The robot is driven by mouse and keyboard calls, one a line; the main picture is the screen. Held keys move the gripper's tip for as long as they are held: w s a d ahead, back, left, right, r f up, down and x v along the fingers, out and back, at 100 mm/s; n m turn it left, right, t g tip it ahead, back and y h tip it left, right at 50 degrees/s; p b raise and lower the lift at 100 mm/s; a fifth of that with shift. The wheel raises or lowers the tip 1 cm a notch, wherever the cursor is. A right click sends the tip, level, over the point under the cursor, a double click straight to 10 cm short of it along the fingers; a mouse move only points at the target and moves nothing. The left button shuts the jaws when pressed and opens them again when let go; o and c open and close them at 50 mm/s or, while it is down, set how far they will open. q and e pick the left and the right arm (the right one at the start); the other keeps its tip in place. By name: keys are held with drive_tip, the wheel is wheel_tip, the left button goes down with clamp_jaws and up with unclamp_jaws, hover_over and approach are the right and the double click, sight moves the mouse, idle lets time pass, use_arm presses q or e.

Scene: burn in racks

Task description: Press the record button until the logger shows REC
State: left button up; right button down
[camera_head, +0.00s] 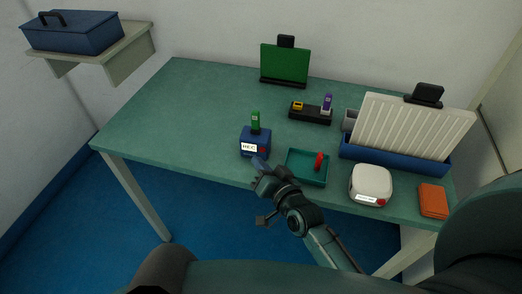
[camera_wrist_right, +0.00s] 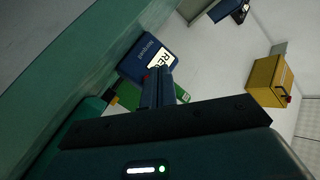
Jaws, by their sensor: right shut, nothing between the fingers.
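The logger (camera_head: 246,137) is a small blue box near the front edge of the green table, with a green stick standing in its top. Its white display reads REC, and it also shows in the right wrist view (camera_wrist_right: 138,63). A red button (camera_head: 264,150) sits on its front, right of the display. My right gripper (camera_head: 259,163) is shut and empty, its tips just in front of the logger by the button. In the right wrist view the fingers (camera_wrist_right: 157,88) partly cover the display and end close to the button; whether they touch cannot be told. My left gripper is not in view.
A teal tray (camera_head: 306,181) with a red item stands right of the logger. Farther right are a white device (camera_head: 371,183), an orange case (camera_head: 433,200) and a blue rack (camera_head: 390,160) with a ribbed white panel. The table's left part is clear.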

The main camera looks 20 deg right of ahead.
drive_tip(key=s+a+p, duration=0.1)
drive_tip(key=s, duration=0.1)
drive_tip(key=s+a+p, duration=0.1)
drive_tip(key=s, duration=0.1)
drive_tip(key=shift+a, duration=0.4)
